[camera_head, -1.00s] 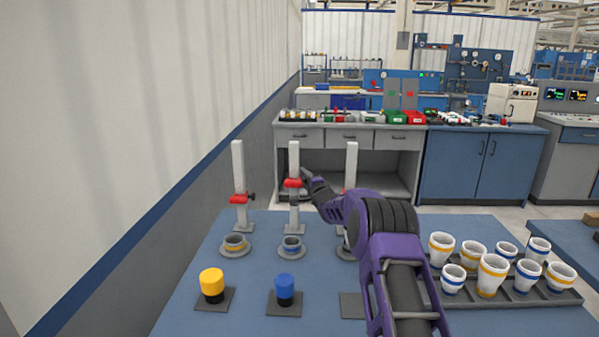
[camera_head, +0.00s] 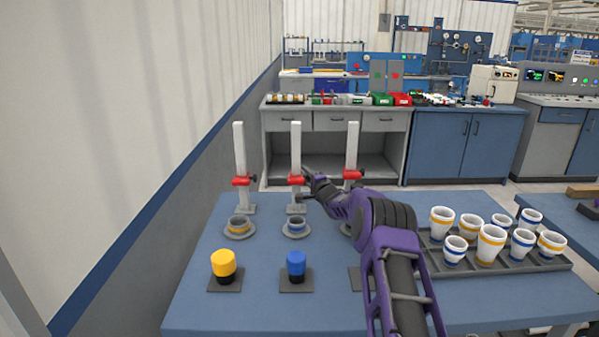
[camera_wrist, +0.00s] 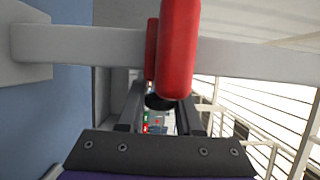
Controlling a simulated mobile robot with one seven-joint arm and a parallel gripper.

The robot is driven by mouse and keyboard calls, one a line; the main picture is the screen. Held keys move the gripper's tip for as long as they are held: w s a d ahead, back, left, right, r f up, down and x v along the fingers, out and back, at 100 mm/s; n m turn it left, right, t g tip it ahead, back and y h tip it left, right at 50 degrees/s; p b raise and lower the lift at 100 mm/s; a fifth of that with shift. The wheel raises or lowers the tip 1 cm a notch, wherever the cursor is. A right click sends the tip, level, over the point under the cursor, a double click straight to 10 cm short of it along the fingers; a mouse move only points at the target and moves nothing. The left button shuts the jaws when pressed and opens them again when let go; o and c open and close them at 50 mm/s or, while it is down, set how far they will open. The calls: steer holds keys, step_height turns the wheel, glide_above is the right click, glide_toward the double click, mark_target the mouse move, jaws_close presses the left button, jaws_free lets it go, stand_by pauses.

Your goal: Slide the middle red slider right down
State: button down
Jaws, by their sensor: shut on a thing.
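The middle red slider (camera_head: 296,180) sits on the middle upright white post (camera_head: 296,145), below its mid-height and about level with the left red slider (camera_head: 242,181). My gripper (camera_head: 308,178) reaches it from the right. In the wrist view the red slider (camera_wrist: 178,50) crosses the white post (camera_wrist: 90,45). The slider's dark knob (camera_wrist: 158,102) lies between the fingers of my gripper (camera_wrist: 158,112), which are shut on it. The knob is partly hidden by the red part.
A right post with a red slider (camera_head: 352,174) stands close beside my arm. Cups on round bases (camera_head: 296,228) stand before the posts. Yellow (camera_head: 223,263) and blue (camera_head: 296,263) buttons are nearer. A tray (camera_head: 455,268) of several cups is at right.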

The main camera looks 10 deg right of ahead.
steer(key=shift+s+f, duration=0.1)
steer(key=shift+f, duration=0.6)
steer(key=c, duration=0.6)
jaws_free()
steer(key=shift+r, duration=0.15)
steer(key=s+d+p, duration=0.1)
steer(key=s+d, duration=0.2)
steer(key=s, duration=1.4)
steer(key=shift+d, duration=0.2)
